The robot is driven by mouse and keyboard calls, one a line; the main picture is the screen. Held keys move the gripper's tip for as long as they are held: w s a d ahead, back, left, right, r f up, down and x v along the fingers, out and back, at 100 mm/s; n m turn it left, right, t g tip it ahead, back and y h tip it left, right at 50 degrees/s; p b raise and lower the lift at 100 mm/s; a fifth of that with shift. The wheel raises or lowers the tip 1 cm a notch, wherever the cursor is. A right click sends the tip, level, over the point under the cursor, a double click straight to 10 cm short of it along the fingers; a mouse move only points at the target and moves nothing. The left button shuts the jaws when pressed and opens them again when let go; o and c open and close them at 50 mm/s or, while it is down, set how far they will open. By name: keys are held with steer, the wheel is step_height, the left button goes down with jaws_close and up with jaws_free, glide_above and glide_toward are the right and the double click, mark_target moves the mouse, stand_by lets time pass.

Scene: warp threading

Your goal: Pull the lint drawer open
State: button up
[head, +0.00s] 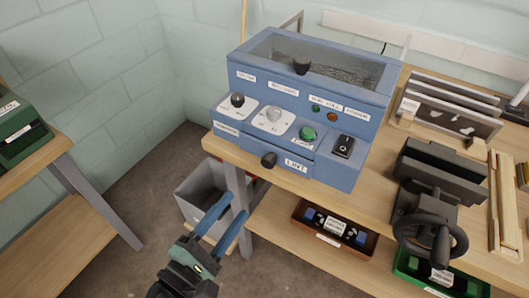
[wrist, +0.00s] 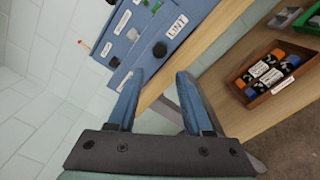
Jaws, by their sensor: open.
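The lint drawer (head: 285,163) is a blue front low on a blue machine (head: 300,95), with a black round knob (head: 269,160) and a "LINT" label (head: 297,164). It looks closed, flush with the machine. In the wrist view the knob (wrist: 160,49) and the label (wrist: 177,26) show beyond my fingertips. My gripper (head: 228,212) has two blue fingers, open and empty, below and left of the knob in the head view. In the wrist view my gripper (wrist: 158,78) has the knob roughly between and beyond its fingertips, apart from it.
The wooden bench (head: 375,207) carries the machine and a black clamp with a handwheel (head: 430,236). A grey bin (head: 203,190) stands below the bench, near my gripper. A brown tray (head: 334,229) sits on the lower shelf. Left stands another table (head: 35,142).

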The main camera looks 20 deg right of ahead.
mark_target(266, 165)
steer(key=x, duration=1.2)
steer(key=shift+w+d, duration=0.3)
jaws_close()
stand_by(0.9)
